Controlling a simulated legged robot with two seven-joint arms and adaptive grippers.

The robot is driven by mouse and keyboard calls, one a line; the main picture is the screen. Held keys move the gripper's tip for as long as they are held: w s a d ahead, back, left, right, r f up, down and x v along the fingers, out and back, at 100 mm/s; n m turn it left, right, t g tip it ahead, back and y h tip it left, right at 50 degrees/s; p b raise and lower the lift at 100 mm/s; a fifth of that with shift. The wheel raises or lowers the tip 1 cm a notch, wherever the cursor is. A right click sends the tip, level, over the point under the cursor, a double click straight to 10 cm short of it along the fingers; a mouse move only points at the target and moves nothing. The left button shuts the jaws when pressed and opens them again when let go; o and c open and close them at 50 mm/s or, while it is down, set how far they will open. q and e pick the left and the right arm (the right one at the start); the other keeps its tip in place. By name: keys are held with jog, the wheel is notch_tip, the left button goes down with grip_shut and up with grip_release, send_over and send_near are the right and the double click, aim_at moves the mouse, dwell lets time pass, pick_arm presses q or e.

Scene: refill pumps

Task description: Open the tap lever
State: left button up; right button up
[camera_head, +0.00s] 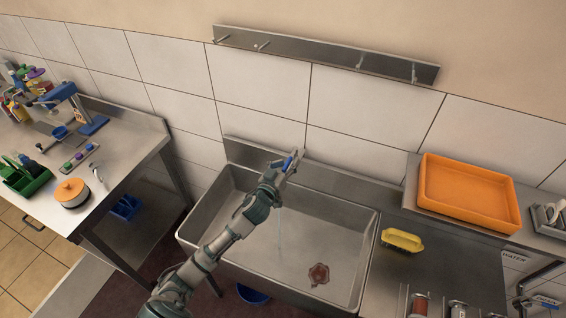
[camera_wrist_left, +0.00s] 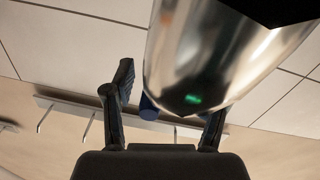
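The metal tap rises at the back of the sink (camera_head: 330,215); in the wrist view its shiny body (camera_wrist_left: 200,60) fills the upper right. Its blue lever (camera_head: 289,163) shows at my left gripper in the head view, and its blue end (camera_wrist_left: 148,108) lies between the fingers in the wrist view. My left gripper (camera_head: 284,166) is at the tap, its two fingers (camera_wrist_left: 168,108) spread apart. I cannot tell whether either finger touches the lever. A thin pale stream of water (camera_head: 281,232) falls into the sink. My right gripper is out of view.
A dark red object (camera_head: 318,274) lies in the sink. A yellow dish (camera_head: 401,240) and an orange tray (camera_head: 468,192) are to the right. A metal rail (camera_head: 320,55) is on the wall above. A cluttered side table (camera_head: 100,180) stands at left.

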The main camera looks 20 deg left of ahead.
pick_arm(q)
jog(key=shift+d, duration=0.2)
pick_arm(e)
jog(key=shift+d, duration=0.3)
pick_arm(q)
jog(key=shift+a+f, duration=0.1)
jog(key=shift+a, duration=0.1)
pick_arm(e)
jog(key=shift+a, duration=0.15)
pick_arm(q)
jog(key=shift+s, duration=0.1)
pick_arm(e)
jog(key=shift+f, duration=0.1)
pick_arm(q)
jog(key=s, duration=1.1)
jog(key=shift+s, duration=0.4)
jog(key=shift+f, duration=0.1)
